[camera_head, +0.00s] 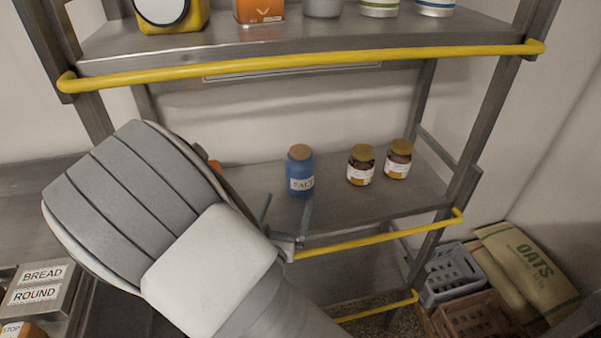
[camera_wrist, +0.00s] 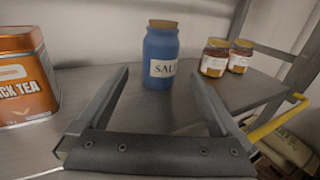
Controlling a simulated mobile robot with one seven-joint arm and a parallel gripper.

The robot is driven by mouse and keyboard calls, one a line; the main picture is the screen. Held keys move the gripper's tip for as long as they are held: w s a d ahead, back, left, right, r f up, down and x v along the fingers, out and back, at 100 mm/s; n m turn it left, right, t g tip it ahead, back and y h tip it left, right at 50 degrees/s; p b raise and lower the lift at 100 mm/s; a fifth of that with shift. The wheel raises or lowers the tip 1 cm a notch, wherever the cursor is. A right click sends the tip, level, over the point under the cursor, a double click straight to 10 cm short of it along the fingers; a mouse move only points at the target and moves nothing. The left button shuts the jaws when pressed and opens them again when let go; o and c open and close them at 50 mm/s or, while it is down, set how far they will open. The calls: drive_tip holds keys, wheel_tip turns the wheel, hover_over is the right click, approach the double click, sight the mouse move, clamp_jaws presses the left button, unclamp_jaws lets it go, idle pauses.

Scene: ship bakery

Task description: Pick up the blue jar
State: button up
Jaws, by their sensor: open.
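The blue jar (camera_head: 300,172) has a cork lid and a white label reading SALT. It stands upright on the middle shelf (camera_head: 335,212). In the wrist view the blue jar (camera_wrist: 160,52) is ahead of my gripper, between the lines of its two fingers but beyond their tips. My gripper (camera_head: 286,208) is open and empty, at the shelf's front in the head view, just short of the jar. In the wrist view my gripper (camera_wrist: 160,82) shows both fingers spread wide. My arm hides the left part of the shelf in the head view.
Two brown jars with gold lids, one (camera_head: 361,165) nearer and one (camera_head: 398,159) farther, stand right of the blue jar. An orange tea tin (camera_wrist: 27,75) stands left. A yellow rail (camera_head: 375,236) runs along the shelf front. Another shelf (camera_head: 300,38) is above.

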sight(297, 178)
drive_tip(key=w, duration=0.2)
drive_tip(key=w+d, duration=0.1)
drive_tip(key=w, duration=0.4)
drive_tip(key=shift+w+d+b, duration=0.15)
drive_tip(key=shift+w+b, duration=0.1)
drive_tip(key=shift+b, duration=0.1)
drive_tip(key=shift+w+d+r+b, duration=0.1)
drive_tip(key=shift+w+d+b, duration=0.05)
drive_tip(key=shift+w, duration=0.75)
drive_tip(key=shift+w+d+b, duration=0.15)
drive_tip(key=shift+w+d, duration=0.05)
drive_tip(key=shift+w, duration=0.75)
drive_tip(key=shift+w+d+r+b, duration=0.1)
drive_tip(key=shift+w+d+b, duration=0.05)
drive_tip(key=shift+w, duration=0.75)
clamp_jaws()
